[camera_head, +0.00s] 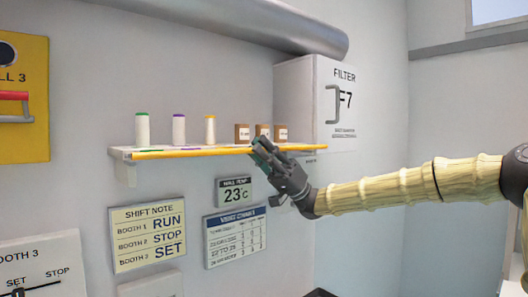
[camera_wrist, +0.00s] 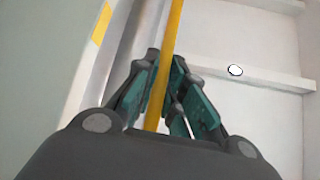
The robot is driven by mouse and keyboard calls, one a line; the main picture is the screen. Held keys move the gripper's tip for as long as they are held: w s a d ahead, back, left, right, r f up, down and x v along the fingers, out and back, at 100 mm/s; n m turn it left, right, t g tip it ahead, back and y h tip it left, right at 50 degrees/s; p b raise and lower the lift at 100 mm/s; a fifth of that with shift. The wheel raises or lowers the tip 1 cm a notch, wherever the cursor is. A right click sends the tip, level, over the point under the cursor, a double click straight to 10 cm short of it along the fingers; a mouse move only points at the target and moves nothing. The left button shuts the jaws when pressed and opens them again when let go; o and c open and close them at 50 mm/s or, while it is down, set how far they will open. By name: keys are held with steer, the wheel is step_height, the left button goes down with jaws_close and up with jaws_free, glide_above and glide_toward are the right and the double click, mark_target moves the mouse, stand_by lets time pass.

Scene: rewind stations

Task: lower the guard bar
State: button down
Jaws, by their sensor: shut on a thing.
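The yellow guard bar (camera_head: 190,153) runs nearly level along the front of a white wall shelf (camera_head: 122,152), about at the height of its board. My gripper (camera_head: 264,152) is at the bar's right part, with its fingers shut on it. In the wrist view the bar (camera_wrist: 175,25) passes between the teal finger pads of my gripper (camera_wrist: 165,80). The fingers hide a short stretch of the bar.
White spools with green, purple and orange tops (camera_head: 179,130) and small brown boxes (camera_head: 262,131) stand on the shelf. A filter cabinet (camera_head: 325,105) with a grey handle is behind its right end. Wall signs (camera_head: 235,235) hang below.

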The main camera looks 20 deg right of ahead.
steer(key=c, duration=1.5)
jaws_free()
steer(key=shift+d+f, duration=0.1)
steer(key=shift+f, duration=0.05)
steer(key=v, duration=1.2)
